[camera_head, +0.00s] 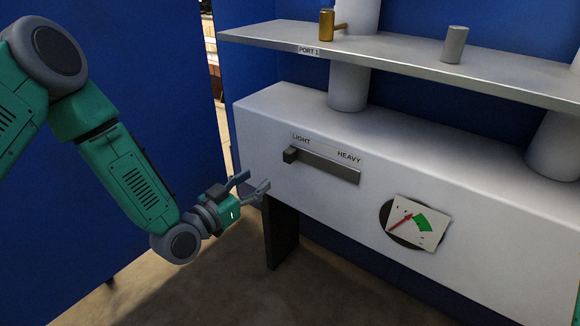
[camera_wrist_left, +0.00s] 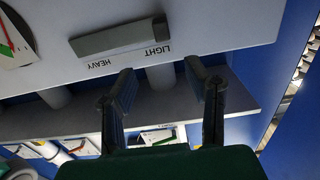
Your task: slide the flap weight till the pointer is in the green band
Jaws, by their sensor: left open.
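The flap weight is a small dark block (camera_head: 290,155) at the LIGHT end of a grey slide bar (camera_head: 330,167) on the white cabinet front. It also shows in the left wrist view (camera_wrist_left: 160,28), upside down. The gauge (camera_head: 417,222) sits lower right of the slide. Its red pointer (camera_head: 400,223) lies left of the green band (camera_head: 422,221), outside it. My left gripper (camera_head: 257,184) is open and empty, to the lower left of the weight and apart from it. Its two fingers (camera_wrist_left: 162,90) show in the left wrist view. My right gripper is not in view.
A metal shelf (camera_head: 400,60) labelled PORT 1 juts out above the cabinet, with a brass fitting (camera_head: 326,25) and a grey cylinder (camera_head: 454,44) on it. White pipes (camera_head: 348,86) stand between shelf and cabinet. A dark leg (camera_head: 281,235) stands below the cabinet. Blue walls (camera_head: 130,90) flank the space.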

